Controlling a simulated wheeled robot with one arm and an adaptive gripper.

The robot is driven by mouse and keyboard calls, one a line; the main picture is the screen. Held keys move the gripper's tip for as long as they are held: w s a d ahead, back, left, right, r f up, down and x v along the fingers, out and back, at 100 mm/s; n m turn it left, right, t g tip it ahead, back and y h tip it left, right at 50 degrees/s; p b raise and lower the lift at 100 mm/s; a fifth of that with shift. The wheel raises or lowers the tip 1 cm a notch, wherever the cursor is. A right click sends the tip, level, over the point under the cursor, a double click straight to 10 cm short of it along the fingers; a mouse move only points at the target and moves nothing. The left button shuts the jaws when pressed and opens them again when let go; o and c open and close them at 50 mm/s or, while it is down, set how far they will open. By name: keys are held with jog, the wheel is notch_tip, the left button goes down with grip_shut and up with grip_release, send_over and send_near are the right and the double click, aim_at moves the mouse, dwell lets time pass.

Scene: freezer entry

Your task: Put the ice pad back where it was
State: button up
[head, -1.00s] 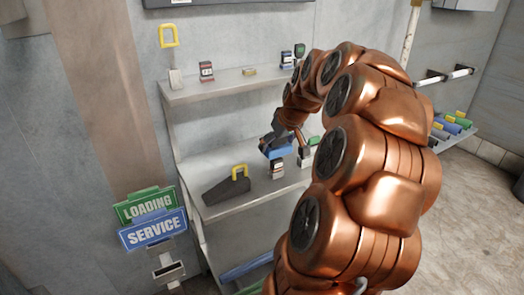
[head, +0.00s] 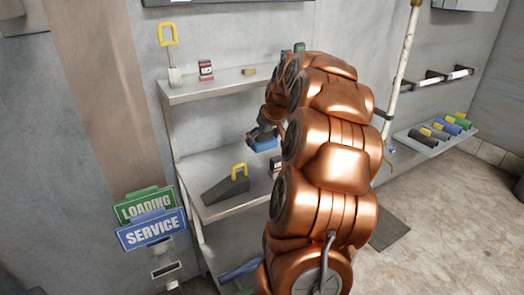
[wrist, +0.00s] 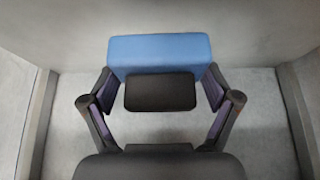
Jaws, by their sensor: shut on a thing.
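The ice pad looks like a blue block (head: 265,145). It is in my gripper (head: 260,136) over the middle shelf in the head view. In the wrist view the blue block (wrist: 160,47) spans the space between the two fingers of my gripper (wrist: 160,90), which are shut on it. A dark pad-like part sits in front of the block's lower middle. In the head view my copper arm hides the right part of the shelves. I cannot tell whether the block touches the shelf.
A dark wedge with a yellow handle (head: 226,187) lies on the middle shelf (head: 245,196). A small dark-and-white box (head: 276,166) stands right of it. LOADING and SERVICE signs (head: 150,228) stand left.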

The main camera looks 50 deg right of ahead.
aim_at(262, 158)
jog(key=shift+w+f+b, duration=0.1)
jog(key=shift+f+b, duration=0.45)
jog(key=shift+f, duration=1.8)
jog(key=shift+w, duration=0.1)
jog(key=o, duration=0.8)
jog(key=shift+c, duration=0.2)
jog(key=p+v, duration=0.1)
jog(key=v, duration=1.1)
jog(key=shift+p, duration=0.35)
